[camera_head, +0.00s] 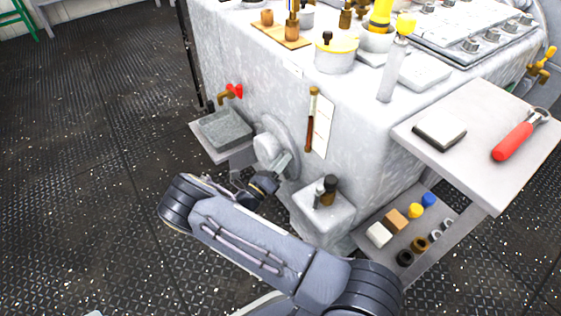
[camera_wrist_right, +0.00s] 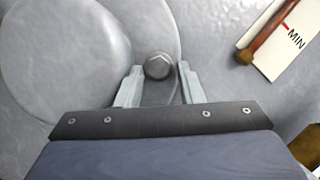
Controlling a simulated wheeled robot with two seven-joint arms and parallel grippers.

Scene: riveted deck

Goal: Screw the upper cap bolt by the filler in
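In the right wrist view a grey hex-headed cap bolt (camera_wrist_right: 158,66) sits at the edge of the round flange (camera_wrist_right: 150,25), beside the large round filler cap (camera_wrist_right: 60,55). My right gripper (camera_wrist_right: 160,80) is open, with one finger on each side of the bolt head and a small gap to each. How deep the bolt sits cannot be told. In the head view my right gripper (camera_head: 282,165) is at the lower right of the filler cap (camera_head: 265,144), in front of the flange (camera_head: 283,130); the bolt cannot be made out there. My left gripper is not in view.
A sight gauge (camera_head: 311,120) with a MIN mark is right of the flange. A red-handled tap (camera_head: 232,91) over a grey tray (camera_head: 223,128) is to the left. A small ledge with dark-topped bottles (camera_head: 329,188) is below right. A side table (camera_head: 470,150) holds a red-handled tool (camera_head: 515,140).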

